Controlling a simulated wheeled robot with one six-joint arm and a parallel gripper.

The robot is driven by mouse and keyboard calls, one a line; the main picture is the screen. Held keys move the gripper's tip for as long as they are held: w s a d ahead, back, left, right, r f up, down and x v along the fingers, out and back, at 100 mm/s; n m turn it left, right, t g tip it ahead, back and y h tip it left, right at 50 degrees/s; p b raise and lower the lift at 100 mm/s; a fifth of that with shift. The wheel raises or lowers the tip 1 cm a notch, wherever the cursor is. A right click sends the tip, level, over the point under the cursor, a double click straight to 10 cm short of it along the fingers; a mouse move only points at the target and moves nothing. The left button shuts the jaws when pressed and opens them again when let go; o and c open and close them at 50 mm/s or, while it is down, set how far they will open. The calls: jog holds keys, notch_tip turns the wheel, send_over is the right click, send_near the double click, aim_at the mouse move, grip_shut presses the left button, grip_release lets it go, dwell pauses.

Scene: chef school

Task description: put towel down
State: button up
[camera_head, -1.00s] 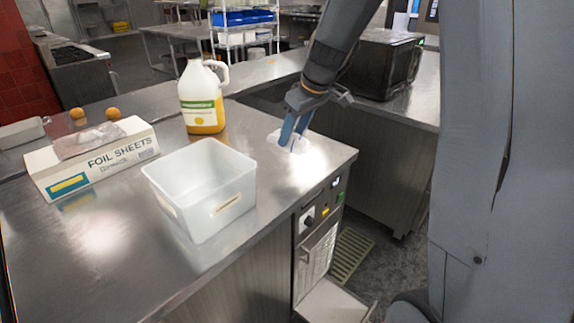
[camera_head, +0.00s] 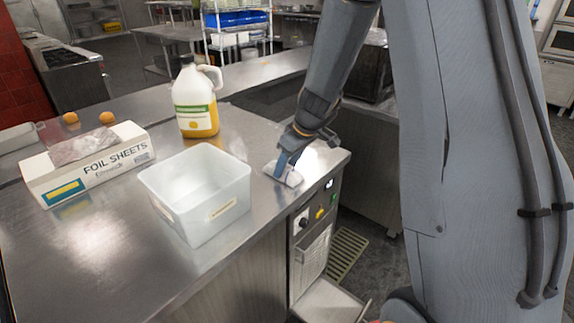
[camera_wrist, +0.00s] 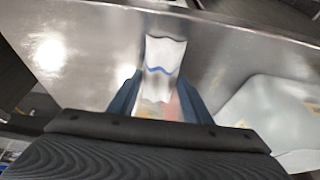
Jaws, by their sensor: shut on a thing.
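The towel (camera_head: 290,177) is white, small and crumpled, at the right end of the steel counter in the head view. In the wrist view the towel (camera_wrist: 163,57) shows a wavy blue stripe and runs out from between the blue fingers. My gripper (camera_head: 283,165) is shut on the towel, pointing down at the counter. It also shows in the wrist view (camera_wrist: 158,100). The towel appears to be at the counter surface, but I cannot tell whether all of it rests there. Part of it is hidden between the fingers.
A translucent plastic bin (camera_head: 222,212) stands left of the towel on the counter (camera_head: 110,262). A jug with yellow liquid (camera_head: 196,103) stands behind. A foil sheets box (camera_head: 92,168) and two orange balls (camera_head: 107,118) are at the left. The counter's edge is close to the towel's right.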

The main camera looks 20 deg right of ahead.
jog(key=shift+f, duration=0.15)
jog(key=o, duration=1)
jog(key=shift+r, duration=0.25)
jog(key=shift+d+r, duration=0.15)
jog(key=shift+r, duration=0.25)
jog(key=b+v, duration=0.3)
jog(key=v, duration=0.8)
jog(key=s+a+f+m+g+h, duration=0.1)
jog(key=s+f+m, duration=0.2)
jog(key=s, duration=0.7)
jog(key=s+a+f+m+g+h, duration=0.1)
jog(key=s+a+f+m, duration=0.1)
jog(key=s+f, duration=0.5)
jog(key=s+m, duration=0.1)
jog(key=s, duration=0.3)
jog(key=shift+s+a+m+g+h, duration=0.2)
jog(key=shift+s+m+g+h, duration=0.1)
jog(key=shift+m, duration=0.1)
jog(key=shift+w+r, duration=0.1)
